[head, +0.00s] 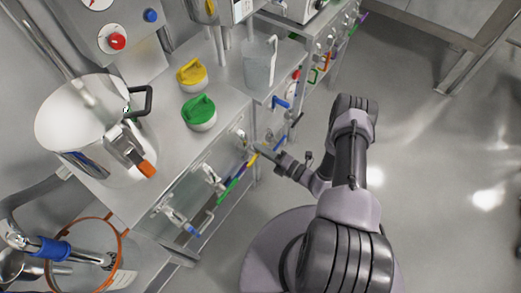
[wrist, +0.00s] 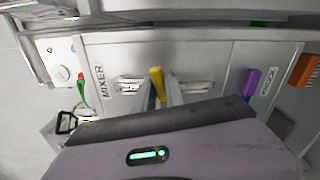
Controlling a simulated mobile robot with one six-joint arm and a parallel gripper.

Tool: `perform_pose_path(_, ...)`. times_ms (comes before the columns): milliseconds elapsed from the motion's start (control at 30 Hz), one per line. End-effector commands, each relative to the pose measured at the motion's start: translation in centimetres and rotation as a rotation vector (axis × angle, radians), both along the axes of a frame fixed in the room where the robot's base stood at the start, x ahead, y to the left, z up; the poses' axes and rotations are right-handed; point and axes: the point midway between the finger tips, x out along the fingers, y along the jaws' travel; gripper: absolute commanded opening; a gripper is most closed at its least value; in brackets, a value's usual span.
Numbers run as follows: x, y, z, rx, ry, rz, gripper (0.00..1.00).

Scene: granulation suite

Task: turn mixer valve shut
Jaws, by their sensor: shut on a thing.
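The mixer valve shows in the wrist view as a yellow lever (wrist: 156,82) on a short silver pipe (wrist: 196,87), beside a plate lettered MIXER (wrist: 100,82). The lever points up the picture, across the line of the pipe. My gripper (wrist: 160,97) is shut on the yellow lever, with a finger on each side of it. The lower part of the lever and the fingers' base are hidden by my gripper's body. In the head view my gripper (head: 259,150) is at the bench front, where the yellow lever (head: 252,159) shows small.
In the head view a steel pot (head: 85,122) stands on the bench. The floor (head: 430,180) at right is clear.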

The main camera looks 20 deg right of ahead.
Motion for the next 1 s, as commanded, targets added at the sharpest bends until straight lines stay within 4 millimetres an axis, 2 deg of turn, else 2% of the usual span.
perform_pose_path(400, -0.07, 0.05, -0.59, 0.149, 0.11, 0.002, 0.0)
perform_pose_path(1000, -0.09, 0.07, -0.68, 0.174, 0.129, 0.002, 0.0)
